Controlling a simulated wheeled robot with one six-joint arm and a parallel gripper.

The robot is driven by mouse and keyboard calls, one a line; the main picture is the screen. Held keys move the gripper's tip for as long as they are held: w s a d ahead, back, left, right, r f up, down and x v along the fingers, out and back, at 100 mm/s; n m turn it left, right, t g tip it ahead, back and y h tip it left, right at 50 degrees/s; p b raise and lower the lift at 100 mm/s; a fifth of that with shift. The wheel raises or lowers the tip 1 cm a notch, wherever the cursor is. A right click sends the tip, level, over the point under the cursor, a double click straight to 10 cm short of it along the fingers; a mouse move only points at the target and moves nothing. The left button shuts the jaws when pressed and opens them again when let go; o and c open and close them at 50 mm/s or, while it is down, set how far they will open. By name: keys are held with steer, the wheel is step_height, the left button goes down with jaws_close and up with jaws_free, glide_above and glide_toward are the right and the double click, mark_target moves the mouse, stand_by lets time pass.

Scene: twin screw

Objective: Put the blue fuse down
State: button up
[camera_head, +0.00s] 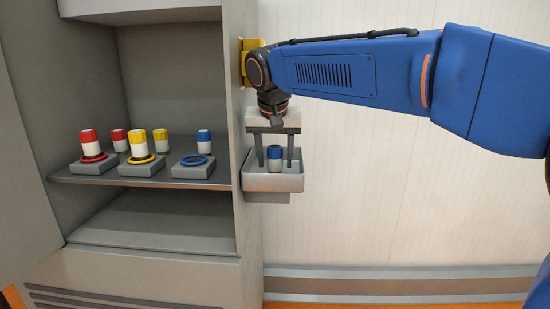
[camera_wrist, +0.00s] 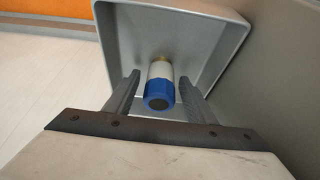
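The blue fuse (camera_head: 274,153) has a blue cap and a white body. It looks upright inside a grey tray (camera_head: 258,184) fixed to the cabinet's right side. In the wrist view the fuse (camera_wrist: 159,88) shows its blue end towards me and a gold tip at the far end, over the tray (camera_wrist: 226,28). My gripper (camera_head: 274,163) is above the tray with its fingers pointing down, one on each side of the fuse. In the wrist view my gripper (camera_wrist: 160,92) is open, with a gap between each finger and the fuse.
The cabinet shelf (camera_head: 120,185) holds red, yellow and blue-capped fuses. A red-ringed holder (camera_head: 93,167) and a yellow-ringed holder (camera_head: 142,168) each hold a fuse. The blue-ringed holder (camera_head: 192,169) is empty. The cabinet's side wall is close to my gripper; right of the tray is open.

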steer(key=shift+r, duration=0.6)
steer(key=v, duration=1.2)
steer(key=s+d+f, duration=0.5)
steer(key=d+f, duration=0.2)
steer(key=d, duration=0.3)
steer(key=s+d+f, duration=0.5)
steer(key=d+f, duration=0.1)
steer(key=d, duration=0.5)
steer(key=s+d+f, duration=0.5)
steer(key=s+f, duration=0.3)
steer(key=f, duration=0.2)
steer(key=s+d+f, duration=0.5)
steer(key=s+f, duration=0.3)
steer(key=f, duration=0.3)
steer(key=shift+s+f, duration=0.15)
